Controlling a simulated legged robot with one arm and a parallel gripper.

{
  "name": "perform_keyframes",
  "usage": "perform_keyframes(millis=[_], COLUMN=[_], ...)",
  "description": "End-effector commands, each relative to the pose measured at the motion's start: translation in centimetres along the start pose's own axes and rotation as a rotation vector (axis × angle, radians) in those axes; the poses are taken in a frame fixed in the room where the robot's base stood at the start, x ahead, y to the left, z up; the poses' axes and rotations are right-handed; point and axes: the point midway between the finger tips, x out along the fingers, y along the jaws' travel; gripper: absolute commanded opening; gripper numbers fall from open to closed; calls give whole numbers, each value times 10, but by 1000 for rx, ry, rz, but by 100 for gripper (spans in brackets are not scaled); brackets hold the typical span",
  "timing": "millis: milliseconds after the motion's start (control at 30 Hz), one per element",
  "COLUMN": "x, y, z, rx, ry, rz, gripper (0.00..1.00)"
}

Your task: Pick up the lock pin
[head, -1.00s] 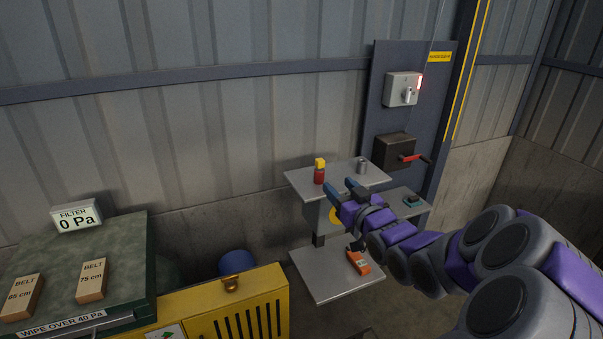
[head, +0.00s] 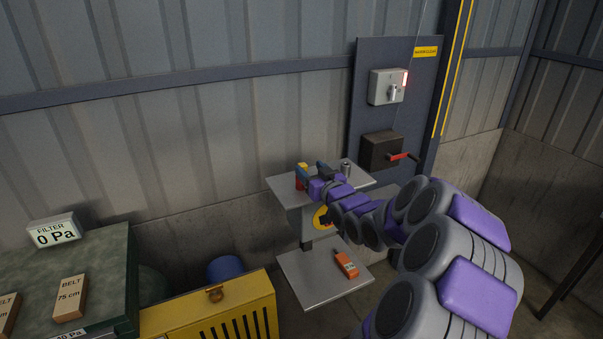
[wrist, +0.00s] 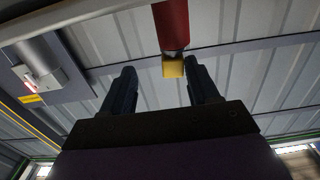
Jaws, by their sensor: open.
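A red upright piece with a yellow top (head: 301,174) stands on the upper grey shelf (head: 284,188); it seems to be the lock pin. My gripper (head: 311,173) is at this shelf, partly covering the red piece. In the wrist view the red body (wrist: 171,25) and its yellow end (wrist: 173,67) show ahead of my open fingers, nearer the right finger. The gap between the fingers looks empty, and I see no contact. A small grey cylinder (head: 346,168) stands on the same shelf, right of my gripper.
A lower shelf (head: 308,287) holds an orange device (head: 346,264). Behind the stand, a wall panel carries a switch box (head: 384,87) and a dark box with a red handle (head: 404,156). A yellow cabinet (head: 210,306) and a green bench (head: 105,250) stand left.

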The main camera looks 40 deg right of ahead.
Motion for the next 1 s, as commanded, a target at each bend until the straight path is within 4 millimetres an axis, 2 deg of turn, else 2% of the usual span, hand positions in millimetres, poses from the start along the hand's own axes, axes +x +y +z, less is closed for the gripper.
perform_keyframes(millis=[167, 300, 500, 767, 1000], x=[11, 29, 47, 50, 48], y=[-15, -26, -15, -12, -21], z=[1, 5, 6, 6, 2], rx=[-8, -13, -7, -4, -13], ry=[0, 0, -3, -3, 1], rz=[0, -2, 1, 0, 0], gripper=[55, 55, 55, 55, 35])
